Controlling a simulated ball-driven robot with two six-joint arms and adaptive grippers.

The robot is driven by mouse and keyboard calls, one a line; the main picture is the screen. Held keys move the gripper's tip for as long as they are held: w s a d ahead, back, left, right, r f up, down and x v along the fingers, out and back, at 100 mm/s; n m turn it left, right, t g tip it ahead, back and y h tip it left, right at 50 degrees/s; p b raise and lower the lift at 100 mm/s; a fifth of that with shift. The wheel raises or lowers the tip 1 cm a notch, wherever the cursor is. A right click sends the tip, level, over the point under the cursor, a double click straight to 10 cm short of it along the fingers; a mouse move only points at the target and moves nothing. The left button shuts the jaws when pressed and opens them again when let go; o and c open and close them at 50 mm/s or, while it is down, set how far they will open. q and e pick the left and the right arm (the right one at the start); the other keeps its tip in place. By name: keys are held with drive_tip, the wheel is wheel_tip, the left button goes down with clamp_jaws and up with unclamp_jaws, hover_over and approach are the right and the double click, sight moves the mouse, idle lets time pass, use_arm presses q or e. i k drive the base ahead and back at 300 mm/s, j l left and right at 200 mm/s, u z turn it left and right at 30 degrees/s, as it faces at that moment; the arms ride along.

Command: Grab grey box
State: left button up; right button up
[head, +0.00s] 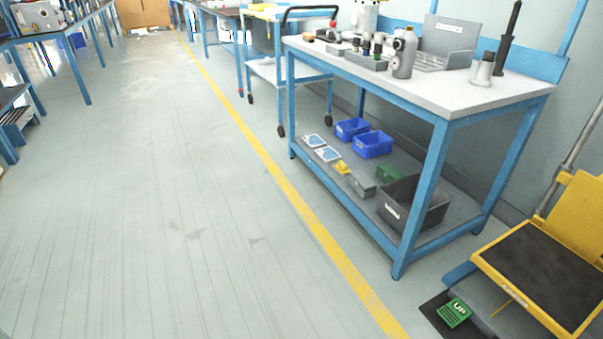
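A large dark grey open box (393,212) with a white label sits on the lower shelf of the blue-framed bench, toward its near right end. A smaller grey box (360,185) lies on the same shelf, just left of the dark one. On the bench top is a grey case (443,62) with its lid raised, and a low grey tray (368,60) holding several small items. I cannot tell which of these the task names. Neither of my grippers shows in the head view.
The bench (470,100) stands right of a yellow floor line (300,205). Blue bins (372,144) and a green item (388,173) share its shelf. A yellow-framed platform (545,270) stands at the lower right. A cart (285,72) stands behind. The left floor is clear.

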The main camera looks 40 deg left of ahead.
sight(363, 186)
drive_tip(key=u, duration=0.9)
drive_tip(key=i+j, duration=0.2)
drive_tip(key=i, duration=0.2)
drive_tip(key=l+z, duration=0.05)
